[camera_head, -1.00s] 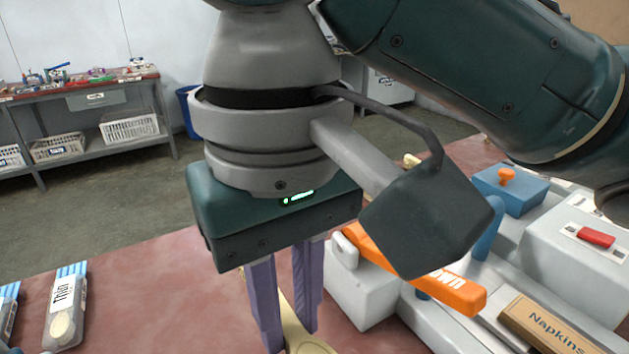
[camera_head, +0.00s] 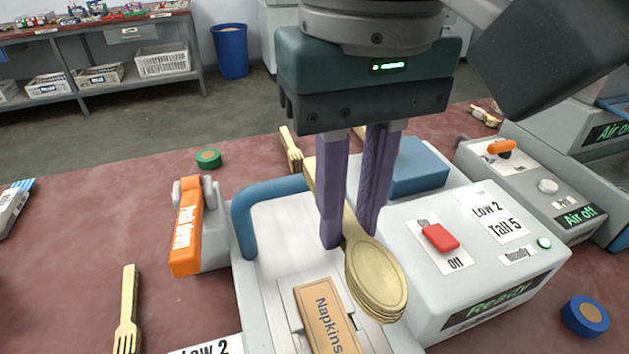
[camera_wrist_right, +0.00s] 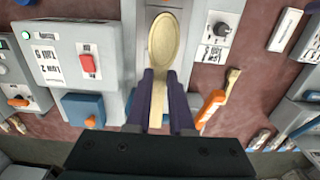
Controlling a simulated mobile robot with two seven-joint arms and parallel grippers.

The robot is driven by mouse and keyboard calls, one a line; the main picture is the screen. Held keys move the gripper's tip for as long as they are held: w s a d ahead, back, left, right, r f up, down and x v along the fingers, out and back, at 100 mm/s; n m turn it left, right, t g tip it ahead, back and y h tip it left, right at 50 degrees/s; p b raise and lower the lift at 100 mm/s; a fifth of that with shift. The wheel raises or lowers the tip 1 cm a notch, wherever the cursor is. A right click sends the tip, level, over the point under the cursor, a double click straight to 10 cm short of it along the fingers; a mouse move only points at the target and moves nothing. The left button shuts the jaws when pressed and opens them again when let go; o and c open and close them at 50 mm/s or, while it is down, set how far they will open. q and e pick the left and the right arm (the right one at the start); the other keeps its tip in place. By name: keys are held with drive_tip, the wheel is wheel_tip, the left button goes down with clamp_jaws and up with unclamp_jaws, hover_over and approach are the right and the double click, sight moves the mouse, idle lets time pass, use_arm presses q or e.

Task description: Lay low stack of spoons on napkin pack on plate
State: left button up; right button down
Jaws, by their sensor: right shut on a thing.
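My right gripper (camera_head: 350,225) is shut on a low stack of wooden spoons (camera_head: 375,275) by their handles. The bowls hang forward and down over the press, beside the napkin pack. The stack also shows in the right wrist view (camera_wrist_right: 164,40), between the purple fingers (camera_wrist_right: 160,85). The brown napkin pack (camera_head: 328,318), labelled "Napkins", lies on the pale plate (camera_head: 285,245) of the press, just left of the spoon bowls in the head view. The spoons appear above the plate; the exact gap cannot be told. My left gripper is not in view.
A blue bar (camera_head: 243,215) rises at the plate's left, near an orange lever (camera_head: 187,230). To the right stands the grey control box (camera_head: 470,260) with a red switch (camera_head: 439,237). Wooden forks (camera_head: 128,310) and a blue roll (camera_head: 586,316) lie on the red table (camera_head: 100,240).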

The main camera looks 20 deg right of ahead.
drive_tip(key=b, duration=0.2)
hover_over(333, 336)
wheel_tip(333, 336, down, 13)
drive_tip(key=shift+f, duration=0.1)
wheel_tip(333, 336, down, 5)
drive_tip(key=shift+r+b, duration=0.15)
drive_tip(key=shift+b, duration=0.5)
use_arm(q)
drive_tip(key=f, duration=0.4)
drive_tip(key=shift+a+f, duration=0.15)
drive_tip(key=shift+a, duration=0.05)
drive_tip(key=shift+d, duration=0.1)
use_arm(e)
drive_tip(key=c, duration=0.8)
unclamp_jaws()
